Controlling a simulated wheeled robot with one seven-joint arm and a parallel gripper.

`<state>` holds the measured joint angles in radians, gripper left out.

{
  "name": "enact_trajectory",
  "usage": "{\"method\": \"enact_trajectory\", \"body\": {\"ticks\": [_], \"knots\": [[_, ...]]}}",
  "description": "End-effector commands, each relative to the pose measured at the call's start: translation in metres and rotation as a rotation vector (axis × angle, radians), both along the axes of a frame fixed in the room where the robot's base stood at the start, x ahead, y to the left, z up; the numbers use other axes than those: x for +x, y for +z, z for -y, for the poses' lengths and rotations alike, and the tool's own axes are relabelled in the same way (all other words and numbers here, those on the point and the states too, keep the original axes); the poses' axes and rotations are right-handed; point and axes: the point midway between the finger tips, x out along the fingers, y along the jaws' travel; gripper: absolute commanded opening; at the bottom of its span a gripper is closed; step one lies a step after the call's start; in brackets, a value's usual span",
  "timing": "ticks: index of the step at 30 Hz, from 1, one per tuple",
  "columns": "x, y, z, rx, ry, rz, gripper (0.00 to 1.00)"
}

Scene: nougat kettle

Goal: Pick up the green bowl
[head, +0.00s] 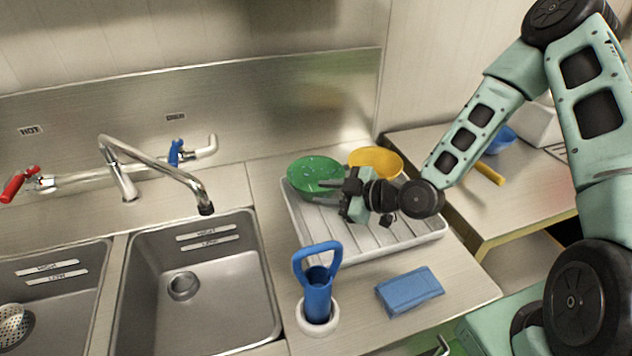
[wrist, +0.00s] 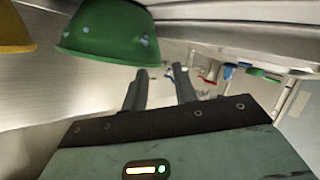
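The green bowl (head: 313,172) rests tilted at the back left of the white drying rack (head: 432,234), with light spots on its surface. It also shows at the upper left of the wrist view (wrist: 108,33). My gripper (head: 326,192) is over the rack, at the bowl's front right in the head view. Its two dark fingers are apart, with nothing visible between them in the wrist view (wrist: 160,75). There the bowl's edge lies beside the left finger; I cannot tell whether they touch. My gripper partly hides the bowl's right side in the head view.
A yellow bowl (head: 377,160) stands right of the green one. The sink (head: 200,290) and faucet (head: 150,165) are left. A metal backsplash (head: 300,110) rises behind.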

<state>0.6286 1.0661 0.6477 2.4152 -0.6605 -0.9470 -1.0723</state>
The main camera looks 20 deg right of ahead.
Motion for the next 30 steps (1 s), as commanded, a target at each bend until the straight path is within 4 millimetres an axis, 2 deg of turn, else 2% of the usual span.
{"method": "enact_trajectory", "body": {"ticks": [9, 17, 18, 21, 30], "knots": [[0.029, -0.009, -0.027, 0.001, 0.000, -0.002, 0.28], [0.031, -0.012, -0.029, 0.000, 0.001, -0.001, 0.28], [0.031, -0.012, -0.029, 0.000, 0.001, -0.001, 0.25], [0.031, -0.012, -0.029, 0.001, 0.000, -0.001, 0.00], [0.031, -0.012, -0.029, 0.000, 0.000, -0.002, 0.00]]}}
